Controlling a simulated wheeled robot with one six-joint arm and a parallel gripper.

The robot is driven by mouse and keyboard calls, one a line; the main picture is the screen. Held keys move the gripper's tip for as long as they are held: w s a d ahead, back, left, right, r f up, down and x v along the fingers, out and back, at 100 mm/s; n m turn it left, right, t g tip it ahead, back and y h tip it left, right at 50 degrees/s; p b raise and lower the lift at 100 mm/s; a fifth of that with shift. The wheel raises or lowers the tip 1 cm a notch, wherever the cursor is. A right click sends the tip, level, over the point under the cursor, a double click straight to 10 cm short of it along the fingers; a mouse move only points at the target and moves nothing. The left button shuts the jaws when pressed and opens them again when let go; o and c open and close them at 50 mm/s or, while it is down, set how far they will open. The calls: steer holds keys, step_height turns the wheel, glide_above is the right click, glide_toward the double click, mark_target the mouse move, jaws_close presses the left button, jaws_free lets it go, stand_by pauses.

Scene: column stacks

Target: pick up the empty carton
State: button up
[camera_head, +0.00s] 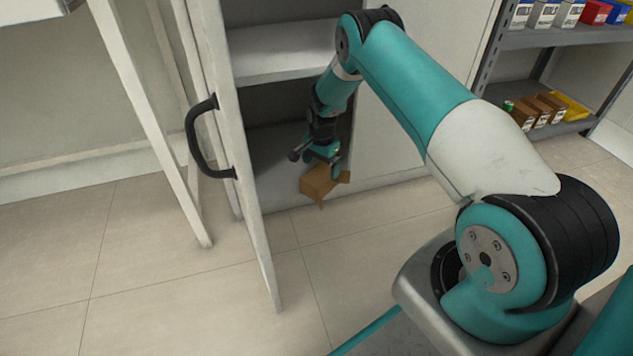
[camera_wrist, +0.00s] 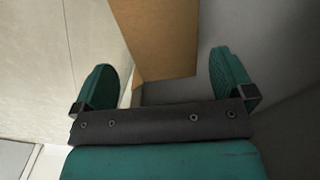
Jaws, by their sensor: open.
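The carton (camera_head: 318,184) is a brown cardboard box with a flap hanging down at its front. It sits at the front edge of the cabinet's lower shelf in the head view. My gripper (camera_head: 322,158) is just above it and hides its top in part. In the wrist view the carton (camera_wrist: 165,40) shows as a tan panel between my gripper's two spread teal fingers (camera_wrist: 166,80). The fingers are open, with a gap on each side of the panel. I cannot tell whether anything is inside the carton.
The cabinet's open door (camera_head: 232,150) with a black handle (camera_head: 196,135) stands to the left of my arm. An upper shelf (camera_head: 280,62) lies above the carton. A grey rack (camera_head: 570,38) with small boxes stands at the right. The tiled floor (camera_head: 150,260) in front is clear.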

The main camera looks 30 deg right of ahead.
mark_target(320, 174)
steer(key=f+b, duration=0.4)
steer(key=f, duration=0.1)
steer(key=shift+w+a, duration=0.15)
steer(key=shift+a, duration=0.1)
steer(key=shift+r, duration=0.1)
steer(key=shift+c, duration=0.2)
steer(key=c, duration=0.8)
steer(key=shift+r, duration=0.1)
